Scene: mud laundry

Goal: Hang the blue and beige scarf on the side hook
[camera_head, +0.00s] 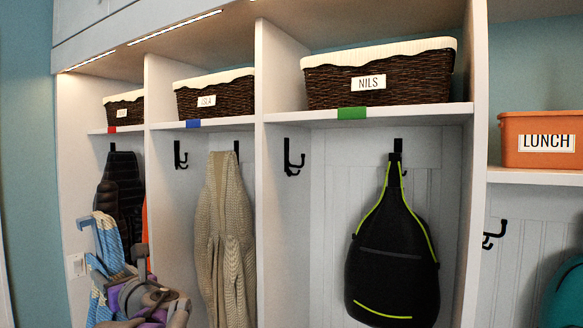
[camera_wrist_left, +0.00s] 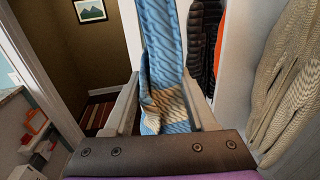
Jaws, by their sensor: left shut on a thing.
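The blue and beige scarf (camera_head: 108,240) hangs in a long strip in front of the outer left end panel of the cubbies. Its top is level with that panel's mid-height, and its lower part falls behind my arm. My left gripper (camera_head: 122,266) is shut on the scarf partway down. In the left wrist view the scarf (camera_wrist_left: 164,50) runs up from between the two fingers (camera_wrist_left: 161,105), with a bunched beige and blue fold at the fingers. My right gripper is not in view.
A black jacket (camera_head: 122,185), a beige knit garment (camera_head: 224,240) and a black bag (camera_head: 392,255) hang in the cubbies. Black hooks (camera_head: 293,158) line the walls. Baskets (camera_head: 378,78) stand on the shelf above.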

